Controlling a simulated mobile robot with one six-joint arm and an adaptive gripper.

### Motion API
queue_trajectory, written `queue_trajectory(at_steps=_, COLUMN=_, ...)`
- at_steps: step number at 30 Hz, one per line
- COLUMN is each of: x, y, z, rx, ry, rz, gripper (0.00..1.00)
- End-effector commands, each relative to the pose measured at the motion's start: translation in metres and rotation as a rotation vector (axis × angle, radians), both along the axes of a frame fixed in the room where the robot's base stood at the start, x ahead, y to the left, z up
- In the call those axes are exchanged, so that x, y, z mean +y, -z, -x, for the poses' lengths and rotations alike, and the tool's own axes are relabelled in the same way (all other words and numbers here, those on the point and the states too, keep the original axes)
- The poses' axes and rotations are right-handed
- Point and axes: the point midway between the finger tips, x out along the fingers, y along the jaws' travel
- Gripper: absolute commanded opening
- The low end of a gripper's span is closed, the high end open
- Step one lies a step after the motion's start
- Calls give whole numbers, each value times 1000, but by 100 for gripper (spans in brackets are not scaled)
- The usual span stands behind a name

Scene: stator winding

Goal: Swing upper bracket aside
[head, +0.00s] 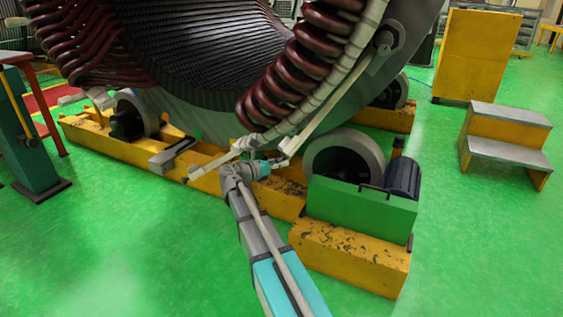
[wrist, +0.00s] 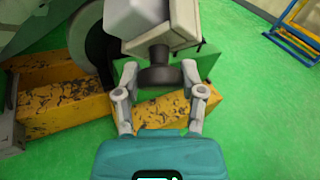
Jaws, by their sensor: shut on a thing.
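The upper bracket (head: 325,100) is a long pale bar. It runs from a round pivot (head: 384,41) on the stator's grey rim down and left to my gripper (head: 277,164). In the wrist view its pale block end (wrist: 172,22) carries a dark round knob (wrist: 159,75). My gripper (wrist: 159,78) has one finger on each side of this knob and is shut on it. The large stator (head: 210,45) has dark red coils (head: 310,50) along its rim. In the head view my gripper is small and the contact is partly hidden.
A second pale bar (head: 210,163) sticks out left of my gripper. Yellow roller bases, a grey roller (head: 343,162) and a green motor box (head: 360,208) stand close by. Yellow steps (head: 505,140) are at the right. Green floor is clear at front left and right.

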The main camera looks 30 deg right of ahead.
Motion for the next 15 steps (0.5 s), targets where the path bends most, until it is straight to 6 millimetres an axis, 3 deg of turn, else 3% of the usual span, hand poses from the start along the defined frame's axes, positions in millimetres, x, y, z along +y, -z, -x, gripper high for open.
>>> queue_trajectory(at_steps=1, x=0, y=-1, z=-1, rx=0, ry=-2, rz=6, gripper=54)
queue_trajectory(at_steps=6, x=0, y=-1, z=-1, rx=0, ry=-2, rz=4, gripper=85)
queue_trajectory(at_steps=15, x=0, y=0, z=0, rx=1, ry=-1, rz=2, gripper=87)
